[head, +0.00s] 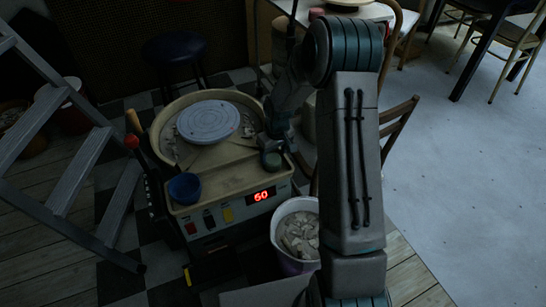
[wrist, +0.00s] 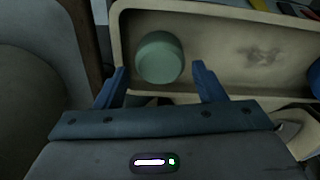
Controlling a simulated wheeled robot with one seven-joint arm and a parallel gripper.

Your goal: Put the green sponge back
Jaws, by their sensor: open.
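The green sponge (wrist: 160,57) is a round, pale green block in the shallow tray (wrist: 235,85) of the pottery wheel. It sits near the tray's left end in the wrist view. In the head view the sponge (head: 272,161) looks dark green, at the right corner of the wheel's front ledge. My gripper (wrist: 160,70) is open, with one blue finger on each side of the sponge's near edge. I cannot tell whether the fingers touch it. In the head view my gripper (head: 278,142) is just behind the sponge, partly hidden by my arm.
A blue bowl (head: 184,187) stands at the ledge's left end. The wheel has a pale round disc (head: 208,121) and a red display reading 60. A white bucket (head: 282,258) of pale scraps stands at right below. A stepladder (head: 75,175) is at left. Open floor lies right.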

